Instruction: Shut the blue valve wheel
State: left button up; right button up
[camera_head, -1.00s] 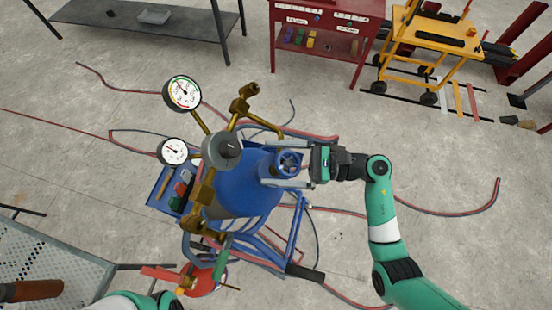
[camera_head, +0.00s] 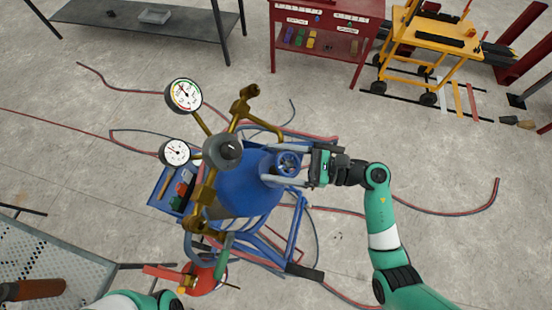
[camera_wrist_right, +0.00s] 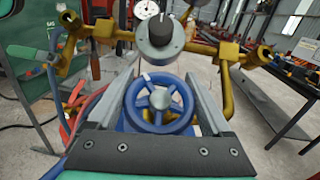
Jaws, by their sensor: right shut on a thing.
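Brass pipework (camera_head: 209,185) with two dial gauges, one of them the upper gauge (camera_head: 185,95), stands close left of the wheel. Hoses lie on the floor around the tank. A red cabinet (camera_head: 318,60) and yellow cart (camera_head: 428,45) stand behind. Floor to the right is mostly clear.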

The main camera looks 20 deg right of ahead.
jog(key=shift+r+m+t+h+p, duration=0.2)
jog(key=shift+m+t+h+p, duration=0.3)
jog(key=shift+m+t+p, duration=0.4)
jog(key=m+t+h+p, duration=0.1)
jog(key=m+h+p, duration=0.1)
jog(key=m+t+h+p, duration=0.1)
jog(key=m+h+p, duration=0.1)
jog(key=m, duration=0.1)
jog(key=d+m+t+h+p, duration=0.1)
jog(key=m+t+h+p, duration=0.1)
jog(key=shift+w+p, duration=0.4)
jog(key=shift+w+d+f+m+h+p, duration=0.1)
jog(key=shift+m+h+p, duration=0.35)
jog(key=shift+m+h, duration=0.15)
jog(key=shift+w+d+f+m+h+p, duration=0.1)
jog(key=shift+m+h+p, duration=0.3)
jog(key=shift+m+h, duration=0.15)
jog(key=o, duration=1.2)
jog(key=shift+f, duration=0.1)
jog(key=shift+c, duration=0.2)
jog(key=shift+s, duration=0.1)
